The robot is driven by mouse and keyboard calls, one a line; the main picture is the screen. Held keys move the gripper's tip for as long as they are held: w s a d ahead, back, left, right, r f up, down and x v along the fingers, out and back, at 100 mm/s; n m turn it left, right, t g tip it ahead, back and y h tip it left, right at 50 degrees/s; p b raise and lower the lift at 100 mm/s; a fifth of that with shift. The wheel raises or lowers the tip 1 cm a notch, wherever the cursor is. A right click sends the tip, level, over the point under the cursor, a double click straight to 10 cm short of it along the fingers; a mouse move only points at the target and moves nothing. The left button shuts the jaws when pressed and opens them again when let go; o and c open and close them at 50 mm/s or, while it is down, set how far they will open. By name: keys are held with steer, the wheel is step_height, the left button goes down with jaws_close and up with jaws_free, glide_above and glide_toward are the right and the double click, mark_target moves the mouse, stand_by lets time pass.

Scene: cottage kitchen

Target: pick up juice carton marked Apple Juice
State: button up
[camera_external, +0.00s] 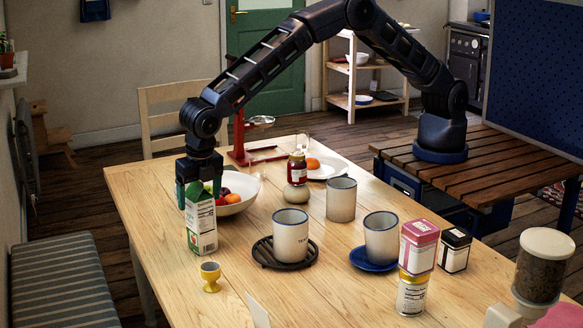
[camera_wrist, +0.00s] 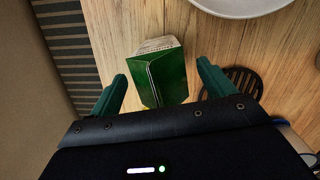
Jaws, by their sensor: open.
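The juice carton (camera_external: 203,228) stands upright on the wooden table, with a green top and a pale printed panel; I cannot read its name. My gripper (camera_external: 199,189) points down at the carton's top, its two fingers apart. In the wrist view, the carton (camera_wrist: 166,78) shows its green folded top between the fingertips of my gripper (camera_wrist: 162,70). There is a gap on both sides, and the fingers do not appear to touch it. Part of the carton's near end is hidden by the gripper body.
A fruit bowl (camera_external: 236,208) stands close right of the carton, and a yellow egg cup (camera_external: 210,276) in front. A mug (camera_external: 290,238) stands on a black trivet (camera_external: 263,256) farther right. A striped bench (camera_external: 65,285) lies beyond the table's left edge.

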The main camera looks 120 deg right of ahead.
steer(key=shift+d+f, duration=0.15)
steer(key=shift+f, duration=0.5)
jaws_close()
steer(key=shift+w+r, duration=0.1)
